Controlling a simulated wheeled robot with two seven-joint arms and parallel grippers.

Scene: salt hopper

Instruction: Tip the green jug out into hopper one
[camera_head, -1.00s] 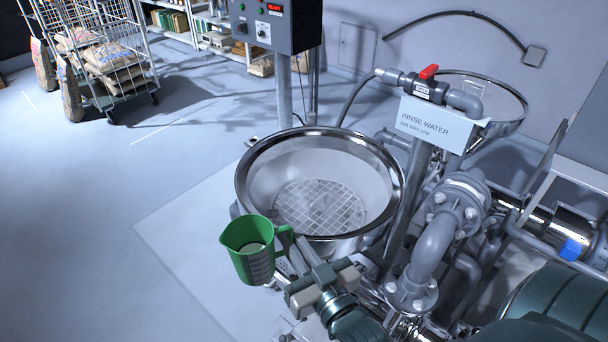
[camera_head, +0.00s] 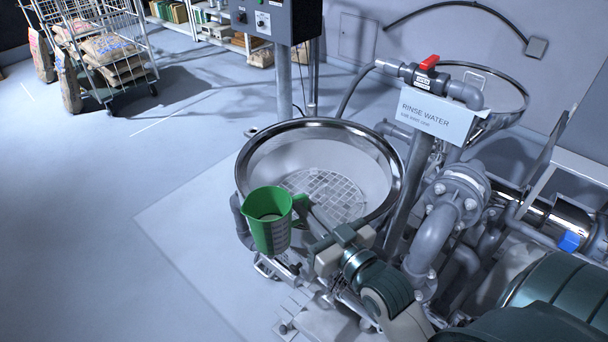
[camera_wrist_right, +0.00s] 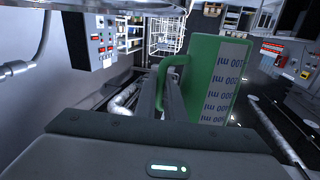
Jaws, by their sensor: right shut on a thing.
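The green jug (camera_head: 270,235) is upright, with white scale marks and something pale inside. My right gripper (camera_head: 312,214) is shut on its handle. In the right wrist view, the jug (camera_wrist_right: 217,80) stands past the fingers (camera_wrist_right: 172,98), its handle between them. The near steel hopper (camera_head: 320,124) is a wide round bowl with a grid at the bottom. The jug overlaps its near left rim in the head view; I cannot tell whether it is over the opening. I see no number on this hopper. My left gripper is not in view.
A rinse water sign (camera_head: 434,113) and a red-handled valve (camera_head: 429,63) stand right of the hopper. A second hopper (camera_head: 520,80) is behind them. Grey pipes (camera_head: 435,240) crowd the right. A control box (camera_head: 275,20) hangs behind. The floor at left is clear up to a sack cart (camera_head: 105,50).

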